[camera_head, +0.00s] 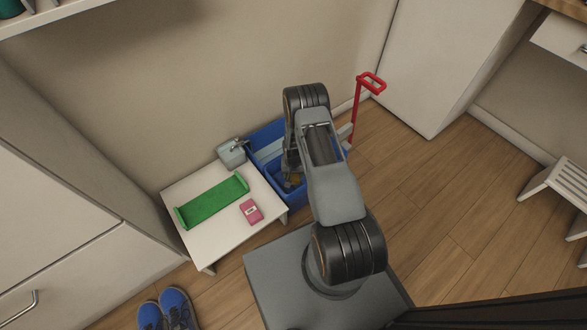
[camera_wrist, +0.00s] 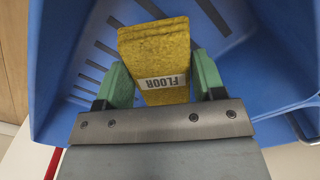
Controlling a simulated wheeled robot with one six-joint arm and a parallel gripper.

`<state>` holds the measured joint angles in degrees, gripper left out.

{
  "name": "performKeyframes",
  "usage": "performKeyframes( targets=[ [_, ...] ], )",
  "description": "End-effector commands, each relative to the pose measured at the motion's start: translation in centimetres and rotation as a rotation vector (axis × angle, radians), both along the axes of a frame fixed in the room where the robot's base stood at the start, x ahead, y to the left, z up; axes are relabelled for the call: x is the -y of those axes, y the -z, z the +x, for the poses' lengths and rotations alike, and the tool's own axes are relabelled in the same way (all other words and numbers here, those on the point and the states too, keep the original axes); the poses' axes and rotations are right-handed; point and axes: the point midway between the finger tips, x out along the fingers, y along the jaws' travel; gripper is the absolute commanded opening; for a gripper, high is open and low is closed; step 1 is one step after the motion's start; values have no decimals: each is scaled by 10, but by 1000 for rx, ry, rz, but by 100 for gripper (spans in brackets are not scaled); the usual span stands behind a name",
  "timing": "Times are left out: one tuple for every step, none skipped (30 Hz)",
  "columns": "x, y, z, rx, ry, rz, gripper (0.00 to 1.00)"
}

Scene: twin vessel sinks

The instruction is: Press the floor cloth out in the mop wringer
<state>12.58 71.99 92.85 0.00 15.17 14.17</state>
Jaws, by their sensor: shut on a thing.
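In the wrist view my gripper (camera_wrist: 158,88) has green fingertips shut on the floor cloth (camera_wrist: 155,50), a yellow block with a label reading FLOOR. The cloth is over or inside the blue mop wringer (camera_wrist: 62,62), whose slotted wall shows beside it. I cannot tell whether the cloth touches the wringer. In the head view the blue wringer and bucket (camera_head: 262,135) stand against the wall, partly hidden by my arm. A red lever handle (camera_head: 356,105) rises at the right of the wringer. My gripper (camera_head: 292,178) reaches down into the blue bucket.
A low white table (camera_head: 182,190) stands left of the bucket. Blue shoes (camera_head: 168,310) lie on the floor. A white cabinet (camera_head: 445,60) stands right; open wooden floor lies before it.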

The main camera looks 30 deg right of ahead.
Motion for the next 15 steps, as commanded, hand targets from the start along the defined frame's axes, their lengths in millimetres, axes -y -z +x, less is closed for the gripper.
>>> performKeyframes(
  targets=[
    [0, 3, 0, 0, 0, 0, 44],
    [0, 4, 0, 0, 0, 0, 44],
    [0, 5, 0, 0, 0, 0, 44],
    [0, 6, 0, 1, 0, 0, 44],
    [0, 7, 0, 1, 0, 0, 44],
    [0, 8, 0, 1, 0, 0, 44],
    [0, 9, 0, 1, 1, 0, 44],
    [0, 10, 0, 1, 1, 0, 44],
    [0, 11, 0, 1, 1, 0, 44],
    [0, 12, 0, 1, 1, 0, 44],
    [0, 12, 0, 1, 1, 0, 44],
    [1, 14, 0, 1, 1, 0, 44],
    [1, 15, 0, 1, 1, 0, 44],
    [1, 15, 0, 1, 1, 0, 44],
    [1, 17, 0, 1, 1, 0, 44]
  ],
)
